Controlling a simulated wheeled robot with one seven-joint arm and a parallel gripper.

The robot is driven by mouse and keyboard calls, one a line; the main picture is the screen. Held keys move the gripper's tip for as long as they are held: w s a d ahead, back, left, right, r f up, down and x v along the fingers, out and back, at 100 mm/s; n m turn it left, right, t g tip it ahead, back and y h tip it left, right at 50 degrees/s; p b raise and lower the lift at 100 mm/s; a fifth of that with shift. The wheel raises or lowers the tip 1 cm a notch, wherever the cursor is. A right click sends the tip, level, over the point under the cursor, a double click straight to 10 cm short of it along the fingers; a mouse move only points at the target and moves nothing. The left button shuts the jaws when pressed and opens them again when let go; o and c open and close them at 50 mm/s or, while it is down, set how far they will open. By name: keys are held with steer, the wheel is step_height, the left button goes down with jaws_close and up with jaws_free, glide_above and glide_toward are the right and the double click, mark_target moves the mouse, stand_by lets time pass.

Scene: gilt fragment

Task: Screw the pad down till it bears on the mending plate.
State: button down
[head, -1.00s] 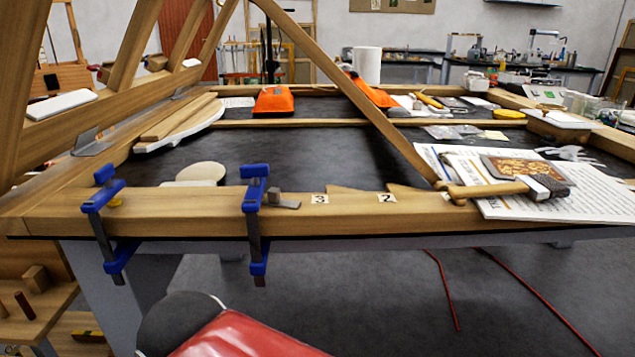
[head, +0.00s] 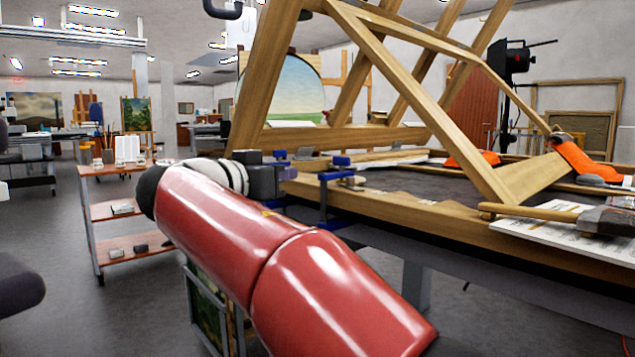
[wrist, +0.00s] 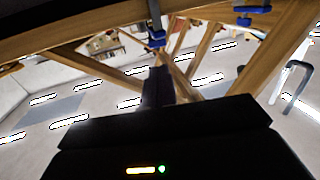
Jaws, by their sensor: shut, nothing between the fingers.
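Two blue clamps sit on the wooden frame bar at the table edge in the head view. The nearer one (head: 325,190) stands clear to the right of my gripper (head: 284,174). The other clamp (head: 279,155) is partly hidden behind my gripper. In the wrist view, my gripper's dark fingers (wrist: 157,85) are together, with nothing seen between them. They point at a blue clamp part (wrist: 156,39), and I cannot tell whether they touch it. A second blue clamp part (wrist: 252,12) is up right. A small grey metal piece (head: 353,181), perhaps the mending plate, lies beside the nearer clamp. I cannot make out the pad.
A wooden brace (head: 430,110) slants over the table. A brush or mallet handle (head: 525,211) lies on papers at the right. A trolley (head: 120,170) stands left beyond my arm. Framed paintings (head: 205,310) lean below my arm.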

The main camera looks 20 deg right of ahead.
mark_target(335, 160)
steer(key=x, duration=0.4)
steer(key=p+x, duration=0.1)
steer(key=x, duration=0.9)
steer(key=shift+w+r+p, duration=0.2)
steer(key=shift+r+p, duration=0.15)
steer(key=shift+w+a+m+g+h+p, duration=0.1)
steer(key=shift+w+m+g+h+p, duration=0.15)
steer(key=shift+m+g+h+p, duration=0.6)
steer(key=shift+m+g, duration=0.25)
steer(key=shift+g, duration=0.2)
